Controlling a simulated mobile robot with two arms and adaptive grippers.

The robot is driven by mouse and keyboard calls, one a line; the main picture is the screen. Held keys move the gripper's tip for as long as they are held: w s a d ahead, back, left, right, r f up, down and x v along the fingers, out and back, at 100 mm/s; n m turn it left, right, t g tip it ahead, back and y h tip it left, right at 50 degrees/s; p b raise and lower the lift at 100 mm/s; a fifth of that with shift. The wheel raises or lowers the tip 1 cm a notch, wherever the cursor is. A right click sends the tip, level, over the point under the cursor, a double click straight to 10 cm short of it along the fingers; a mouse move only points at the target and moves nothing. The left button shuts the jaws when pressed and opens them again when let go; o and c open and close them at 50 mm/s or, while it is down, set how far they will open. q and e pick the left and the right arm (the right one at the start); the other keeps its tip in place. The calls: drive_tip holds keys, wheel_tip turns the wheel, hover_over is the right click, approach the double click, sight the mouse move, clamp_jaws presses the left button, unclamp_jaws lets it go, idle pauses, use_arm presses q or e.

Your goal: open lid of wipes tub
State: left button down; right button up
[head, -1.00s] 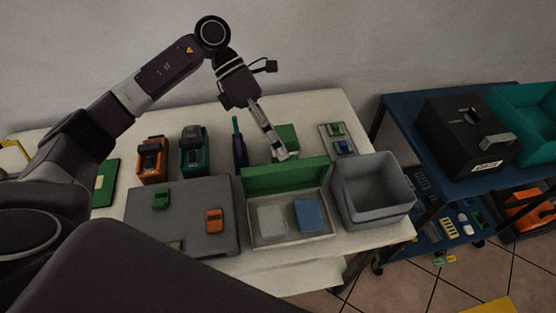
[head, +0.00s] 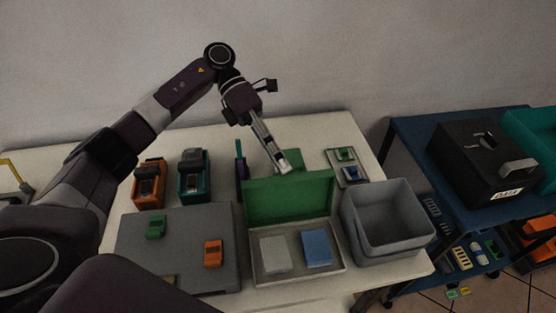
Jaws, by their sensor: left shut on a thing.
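A green upright panel (head: 289,199) stands like a raised lid at the back of a pale tray (head: 297,276). A small green box (head: 299,155) shows partly behind this panel; I cannot tell for sure which of the two belongs to the wipes tub. My left gripper (head: 284,168) reaches down from above, with its fingertips at the top edge of the panel, in front of the green box. It is shut on a green part there, and the panel and fingers hide the contact. My right gripper is not in view.
The tray holds a white block (head: 275,255) and a blue block (head: 316,248). A grey open bin (head: 428,222) stands right of it, a grey board (head: 190,270) left. Orange (head: 148,186) and teal (head: 194,178) devices stand behind the board. A blue shelf (head: 411,139) is at right.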

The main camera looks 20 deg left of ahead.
use_arm(q)
drive_tip(key=f, duration=0.1)
drive_tip(key=s+f, duration=0.1)
drive_tip(key=shift+f+y, duration=0.3)
drive_tip(key=c, duration=2.3)
unclamp_jaws()
drive_tip(key=shift+d, duration=0.1)
drive_tip(key=shift+o, duration=1.1)
drive_tip(key=shift+w+d, duration=0.1)
drive_tip(key=shift+w, duration=0.15)
drive_tip(key=shift+d+r+v, duration=0.1)
drive_tip(key=shift+r+v, duration=0.05)
drive_tip(key=shift+v, duration=3.05)
drive_tip(key=shift+d+r+v, duration=0.1)
drive_tip(key=shift+r+v, duration=0.05)
drive_tip(key=shift+v, duration=3.05)
